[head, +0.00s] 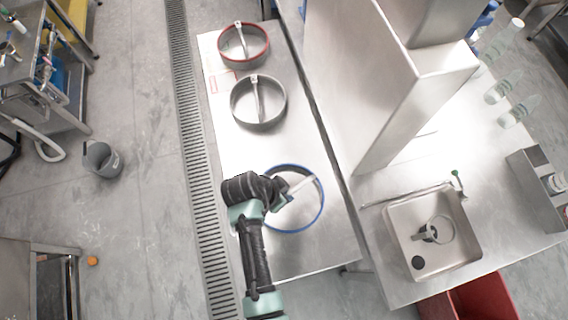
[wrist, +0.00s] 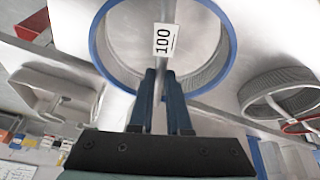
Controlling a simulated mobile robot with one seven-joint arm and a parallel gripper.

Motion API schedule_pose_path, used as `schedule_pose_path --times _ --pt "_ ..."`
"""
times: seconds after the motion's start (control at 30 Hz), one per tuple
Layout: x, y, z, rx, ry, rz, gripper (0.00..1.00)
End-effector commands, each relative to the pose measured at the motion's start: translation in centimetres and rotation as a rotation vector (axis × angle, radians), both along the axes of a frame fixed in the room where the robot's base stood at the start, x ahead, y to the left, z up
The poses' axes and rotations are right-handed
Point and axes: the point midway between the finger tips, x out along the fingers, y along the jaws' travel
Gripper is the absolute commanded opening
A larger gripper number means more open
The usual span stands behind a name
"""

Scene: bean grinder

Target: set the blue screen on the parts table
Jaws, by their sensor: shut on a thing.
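The blue screen (head: 322,212) is a round sieve with a blue rim, over the near end of the long steel table (head: 300,258). It also shows in the wrist view (wrist: 94,45), with a white tag reading 100 on its crossbar. My gripper (head: 284,196) is shut on that crossbar; its dark fingers (wrist: 161,80) meet the bar just below the tag in the wrist view. The fingers hide part of the bar. I cannot tell whether the screen's underside touches the table.
A grey screen (head: 262,122) and a red-rimmed screen (head: 245,57) sit farther back on the same table. To the right are a counter with a sink (head: 432,262), clear bottles and a steel housing (head: 350,90). A floor drain (head: 190,130) runs along the left.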

Motion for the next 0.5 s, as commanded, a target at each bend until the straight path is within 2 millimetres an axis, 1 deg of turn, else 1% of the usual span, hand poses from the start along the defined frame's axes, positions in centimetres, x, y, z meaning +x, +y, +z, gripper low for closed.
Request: schedule_pose_path --times 0.23,0.33,0.5 --pt "0.0 0.0 -3.1 0.0 0.002 0.001 0.0" --pt "0.0 0.0 -3.7 0.001 -0.001 0.0 0.0" --pt "0.0 0.0 -3.8 0.001 -0.001 0.0 0.0"
